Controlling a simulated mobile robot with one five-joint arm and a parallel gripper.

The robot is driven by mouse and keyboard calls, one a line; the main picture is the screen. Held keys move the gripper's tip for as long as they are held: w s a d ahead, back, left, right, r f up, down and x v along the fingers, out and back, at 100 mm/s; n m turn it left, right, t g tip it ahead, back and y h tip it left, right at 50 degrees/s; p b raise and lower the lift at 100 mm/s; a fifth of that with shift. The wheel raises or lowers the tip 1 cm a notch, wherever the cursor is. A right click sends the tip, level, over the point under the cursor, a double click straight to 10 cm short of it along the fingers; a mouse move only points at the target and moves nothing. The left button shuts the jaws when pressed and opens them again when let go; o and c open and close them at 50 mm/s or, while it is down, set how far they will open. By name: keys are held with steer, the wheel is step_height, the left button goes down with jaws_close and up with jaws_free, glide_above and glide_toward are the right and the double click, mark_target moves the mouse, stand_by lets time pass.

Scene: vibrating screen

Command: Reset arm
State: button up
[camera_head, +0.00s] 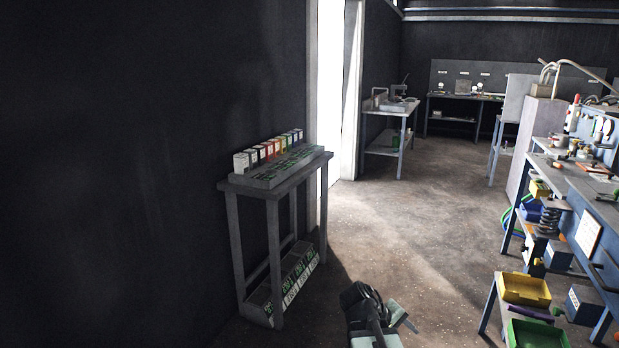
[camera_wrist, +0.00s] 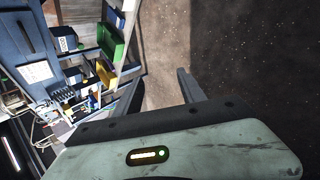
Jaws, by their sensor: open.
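My gripper (camera_wrist: 157,84) shows in the wrist view with its two dark fingers apart and nothing between them. Bare floor and part of a shelf unit lie beyond the fingers. In the head view my arm (camera_head: 372,318) shows low at the bottom centre, over the floor and right of the small table.
A narrow table (camera_head: 231,184) with a row of small boxes stands by the dark left wall. A cluttered workbench (camera_head: 541,167) with a yellow bin (camera_head: 524,290) and a green bin (camera_head: 537,334) is at right. The middle floor (camera_head: 425,235) is clear.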

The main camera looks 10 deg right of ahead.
steer(key=s+a+f+m+g+y, duration=0.1)
steer(key=a+f+y, duration=0.25)
steer(key=a, duration=0.65)
steer(key=s+a+f+m+y, duration=0.2)
steer(key=a+y, duration=0.3)
steer(key=a, duration=0.5)
step_height(320, 180, up, 21)
steer(key=p, duration=2.1)
steer(key=shift+w+d+f, duration=0.15)
steer(key=shift+f, duration=0.1)
